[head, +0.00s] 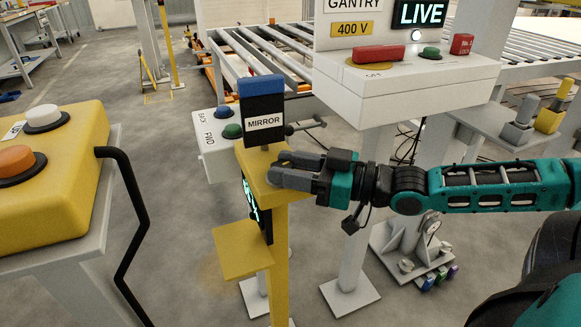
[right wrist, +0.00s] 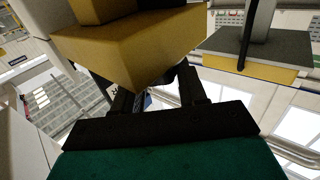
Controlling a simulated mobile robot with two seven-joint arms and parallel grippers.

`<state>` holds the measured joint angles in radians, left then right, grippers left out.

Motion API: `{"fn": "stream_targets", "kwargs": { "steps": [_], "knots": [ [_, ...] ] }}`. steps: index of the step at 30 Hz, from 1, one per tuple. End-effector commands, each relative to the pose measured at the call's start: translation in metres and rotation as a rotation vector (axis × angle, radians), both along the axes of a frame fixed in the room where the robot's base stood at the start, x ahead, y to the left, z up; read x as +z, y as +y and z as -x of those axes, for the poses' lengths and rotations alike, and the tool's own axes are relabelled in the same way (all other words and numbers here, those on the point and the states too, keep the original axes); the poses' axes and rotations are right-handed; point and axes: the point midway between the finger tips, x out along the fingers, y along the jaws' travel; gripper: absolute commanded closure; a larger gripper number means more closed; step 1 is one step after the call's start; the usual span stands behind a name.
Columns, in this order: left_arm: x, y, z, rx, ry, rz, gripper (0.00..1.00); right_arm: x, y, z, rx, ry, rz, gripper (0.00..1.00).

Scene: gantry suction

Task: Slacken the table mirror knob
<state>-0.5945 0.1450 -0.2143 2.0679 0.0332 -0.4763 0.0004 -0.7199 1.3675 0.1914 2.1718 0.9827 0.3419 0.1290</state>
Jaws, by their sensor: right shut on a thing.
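The yellow mirror post (head: 280,245) stands in the middle of the head view, with a black block labelled MIRROR (head: 264,124) and a blue cap (head: 261,86) on top. My right gripper (head: 277,168) reaches in from the right, its fingers against the yellow head under the label. The right wrist view shows the yellow head (right wrist: 130,50) close above the fingers (right wrist: 158,92), with a dark part between them. The gripper is shut on this part, which appears to be the mirror knob; it is mostly hidden. My left gripper is not in view.
A white box with BACK and FWD buttons (head: 208,160) stands just behind the post. The gantry box (head: 400,90) with a red switch is behind my right arm. A yellow button panel (head: 50,200) and a black bent rail (head: 125,215) are at left.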

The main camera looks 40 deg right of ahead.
Motion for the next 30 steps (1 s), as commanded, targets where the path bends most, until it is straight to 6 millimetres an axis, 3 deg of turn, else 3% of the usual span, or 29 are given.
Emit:
{"fn": "stream_targets", "kwargs": {
  "steps": [11,12,19,30],
  "knots": [
    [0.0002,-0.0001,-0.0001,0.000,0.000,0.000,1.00,0.0001,0.0007,0.0004,0.003,0.001,-0.002,0.89],
    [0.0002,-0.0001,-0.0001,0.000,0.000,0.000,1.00,0.0001,0.0006,0.0003,0.003,0.001,-0.002,0.55],
    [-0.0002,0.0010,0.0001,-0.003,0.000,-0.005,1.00,0.0001,0.0002,0.0002,0.002,0.001,-0.001,0.33],
    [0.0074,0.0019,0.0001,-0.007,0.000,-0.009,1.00,0.0021,-0.0028,0.0032,-0.001,0.001,-0.002,0.33]
  ]
}}
